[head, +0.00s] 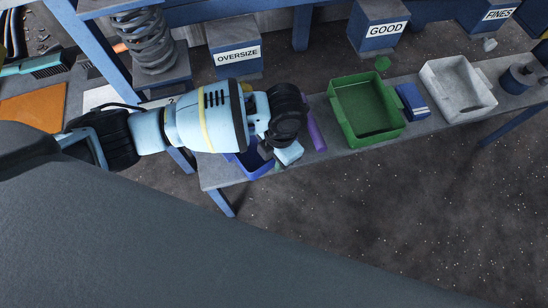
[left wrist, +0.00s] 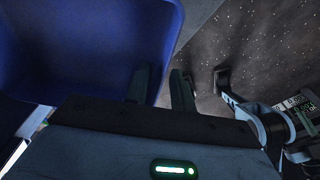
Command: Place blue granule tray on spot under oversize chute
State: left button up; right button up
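The blue tray (head: 258,164) sits at the left end of the bench, below the chute labelled OVERSIZE (head: 237,57), partly hidden by my left arm. In the left wrist view the blue tray (left wrist: 75,50) fills the upper left, and its visible inside looks bare. My left gripper (head: 279,163) is at the tray's right side. In the left wrist view my left gripper (left wrist: 162,90) has its fingers apart, one inside the tray wall and one outside, with small gaps seeming to show. The tray's base is hidden. I cannot make out my right gripper.
A purple cylinder (head: 316,132) lies right of my gripper. Farther right on the bench are a green tray (head: 353,138), a blue box (head: 411,101) and a white tray (head: 484,106). A spring (head: 150,42) and a blue post (head: 97,40) stand near my left arm.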

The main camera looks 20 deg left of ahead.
pick_arm(q)
jog(key=r+p, duration=0.1)
jog(key=r, duration=0.2)
jog(key=r+p, duration=0.1)
jog(key=r, duration=0.2)
jog(key=w+r+p, duration=0.1)
jog(key=r, duration=0.2)
jog(key=shift+d+r, duration=0.35)
jog(key=shift+r, duration=0.6)
